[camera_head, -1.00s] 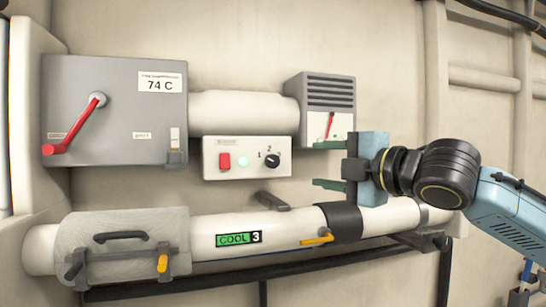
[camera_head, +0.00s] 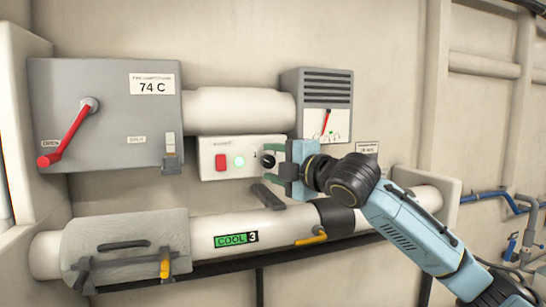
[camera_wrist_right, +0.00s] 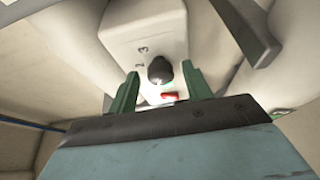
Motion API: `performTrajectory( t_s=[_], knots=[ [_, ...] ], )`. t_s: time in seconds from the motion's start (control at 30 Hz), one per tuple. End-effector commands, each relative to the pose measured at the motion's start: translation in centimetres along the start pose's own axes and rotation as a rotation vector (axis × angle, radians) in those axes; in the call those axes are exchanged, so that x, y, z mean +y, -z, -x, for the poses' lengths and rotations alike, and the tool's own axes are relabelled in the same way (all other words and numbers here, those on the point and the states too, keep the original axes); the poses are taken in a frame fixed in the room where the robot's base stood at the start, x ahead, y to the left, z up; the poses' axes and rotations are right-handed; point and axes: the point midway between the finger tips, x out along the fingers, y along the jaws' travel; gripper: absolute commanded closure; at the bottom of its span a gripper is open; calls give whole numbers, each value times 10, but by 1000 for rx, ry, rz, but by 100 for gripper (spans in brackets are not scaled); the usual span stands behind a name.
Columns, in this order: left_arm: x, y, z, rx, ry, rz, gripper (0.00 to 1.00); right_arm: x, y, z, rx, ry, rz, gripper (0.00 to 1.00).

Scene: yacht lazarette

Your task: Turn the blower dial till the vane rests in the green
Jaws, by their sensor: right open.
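The blower dial (camera_head: 268,161) is a black knob on the white control box (camera_head: 222,143), partly hidden by my right gripper in the head view. My right gripper (camera_head: 277,162) is open in front of it. In the right wrist view the dial (camera_wrist_right: 159,70) shows between the tips of the two green fingers (camera_wrist_right: 162,82), with gaps on both sides; whether either finger touches it is unclear. My left gripper is not in view.
A red switch (camera_head: 221,162) and lit green lamp (camera_head: 239,161) sit left of the dial. A grey box with a red lever (camera_head: 70,132) reads 74 C. Below runs a white pipe (camera_head: 280,222) with a COOL 3 label (camera_head: 236,239) and a yellow lever (camera_head: 312,238).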

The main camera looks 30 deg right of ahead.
Motion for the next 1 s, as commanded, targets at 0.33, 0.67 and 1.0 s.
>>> performTrajectory(
  t_s=[0.33,0.67,1.0],
  knots=[
    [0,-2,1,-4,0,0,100,-1,0,-4,0,1,1,50],
    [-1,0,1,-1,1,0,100,-1,0,-4,0,1,0,92],
    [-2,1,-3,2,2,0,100,-2,0,-4,0,-17,-43,94]
  ],
)
